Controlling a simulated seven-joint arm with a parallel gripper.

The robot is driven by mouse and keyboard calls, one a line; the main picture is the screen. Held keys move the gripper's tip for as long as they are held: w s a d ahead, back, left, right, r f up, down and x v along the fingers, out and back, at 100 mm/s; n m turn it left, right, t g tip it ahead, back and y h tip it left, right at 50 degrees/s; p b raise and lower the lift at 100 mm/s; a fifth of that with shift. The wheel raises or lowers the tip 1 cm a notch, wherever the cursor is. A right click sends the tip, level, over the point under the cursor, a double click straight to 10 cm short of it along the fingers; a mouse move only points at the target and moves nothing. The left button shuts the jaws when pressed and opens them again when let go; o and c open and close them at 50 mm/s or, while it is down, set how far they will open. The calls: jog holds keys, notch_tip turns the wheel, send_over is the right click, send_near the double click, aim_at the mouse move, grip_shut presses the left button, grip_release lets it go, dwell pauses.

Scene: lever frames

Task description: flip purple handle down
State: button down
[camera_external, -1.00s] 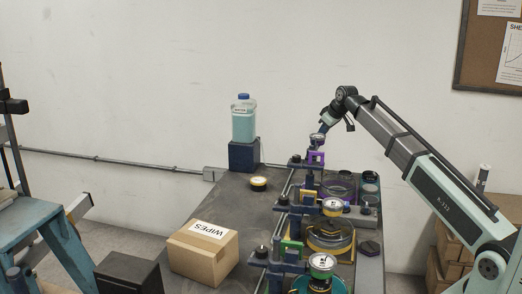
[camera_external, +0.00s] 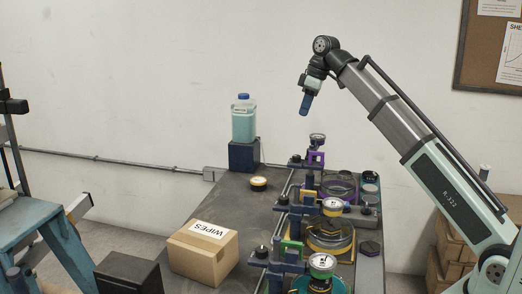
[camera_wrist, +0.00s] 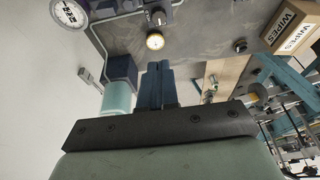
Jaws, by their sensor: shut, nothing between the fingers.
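The purple handle (camera_external: 316,157) is a small purple block at the far lever frame on the table. It sits just below a round dial gauge (camera_external: 317,139), beside a dark blue post. A purple ring (camera_external: 328,185) lies at the base of the same station. My gripper (camera_external: 304,112) hangs in the air above and slightly left of the handle, clear of it, fingers pointing down. In the wrist view the blue fingers (camera_wrist: 157,70) are together with nothing between them. I cannot make out the purple handle in the wrist view.
A WIPES box (camera_external: 203,250), a yellow-rimmed disc (camera_external: 258,183) and a teal bottle (camera_external: 243,122) on a dark block are left. The tabletop between them is clear.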

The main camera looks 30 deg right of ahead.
jog(key=shift+f, duration=0.1)
dwell(0.3)
send_over(296, 155)
jog(key=f, duration=1.1)
jog(key=shift+a+f, duration=0.2)
jog(key=shift+f, duration=1)
jog(key=shift+f, duration=0.1)
jog(key=shift+s+f, duration=0.1)
jog(key=shift+f, duration=2.35)
jog(key=shift+r, duration=0.45)
jog(key=w+v, duration=0.1)
jog(key=v, duration=1.2)
jog(key=shift+a+r, duration=0.35)
jog(key=shift+r, duration=0.05)
